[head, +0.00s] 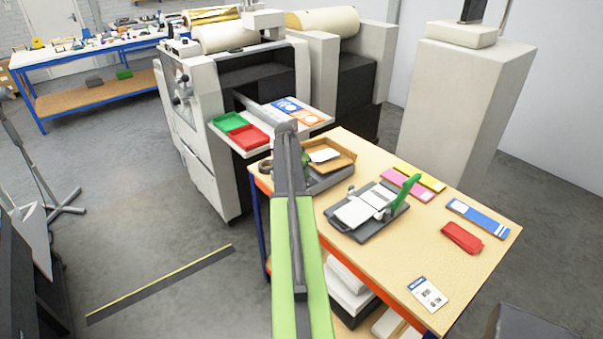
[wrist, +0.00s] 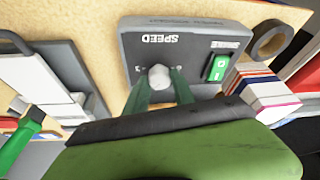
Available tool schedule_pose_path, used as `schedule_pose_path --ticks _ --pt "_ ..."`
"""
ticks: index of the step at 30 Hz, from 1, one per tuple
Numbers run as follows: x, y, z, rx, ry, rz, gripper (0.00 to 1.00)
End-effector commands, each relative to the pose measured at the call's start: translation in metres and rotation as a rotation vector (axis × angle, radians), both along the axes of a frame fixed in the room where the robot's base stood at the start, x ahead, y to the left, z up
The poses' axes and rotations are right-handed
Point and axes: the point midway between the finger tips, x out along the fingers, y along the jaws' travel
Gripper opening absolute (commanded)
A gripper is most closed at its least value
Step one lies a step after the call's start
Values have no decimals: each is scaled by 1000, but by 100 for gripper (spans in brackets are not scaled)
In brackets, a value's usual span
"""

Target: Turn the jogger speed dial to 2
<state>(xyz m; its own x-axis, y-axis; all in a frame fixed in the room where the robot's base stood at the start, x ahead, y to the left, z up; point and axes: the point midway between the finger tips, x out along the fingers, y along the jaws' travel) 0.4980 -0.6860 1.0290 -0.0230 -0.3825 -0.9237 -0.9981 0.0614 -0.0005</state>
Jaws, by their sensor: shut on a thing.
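The jogger is a grey box with a wooden tray on top; its body (head: 334,178) is at the table's far left corner in the head view. In the wrist view its grey front panel (wrist: 200,45) appears upside down with the word SPEED. The pale round speed dial (wrist: 159,75) sits below that word. My gripper (wrist: 160,84) has its two green fingers on either side of the dial, shut on it. In the head view my arm hides the dial and gripper.
A green rocker switch (wrist: 216,68) is on the panel beside the dial. A tape roll (wrist: 272,38) and a stack of cards (wrist: 262,88) lie close by. Red and green trays (head: 249,136) stand beyond.

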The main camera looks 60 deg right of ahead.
Motion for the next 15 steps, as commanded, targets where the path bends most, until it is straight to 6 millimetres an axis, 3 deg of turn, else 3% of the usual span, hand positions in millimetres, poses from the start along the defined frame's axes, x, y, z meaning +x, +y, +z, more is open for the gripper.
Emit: schedule_pose_path --ticks 8,9,13,15 --pt "-2 -2 0 -4 4 -2 0" --pt "-2 -2 0 -4 4 -2 32" --pt "-2 -2 0 -3 3 -1 49" --pt "-1 -1 0 -3 2 -1 51"
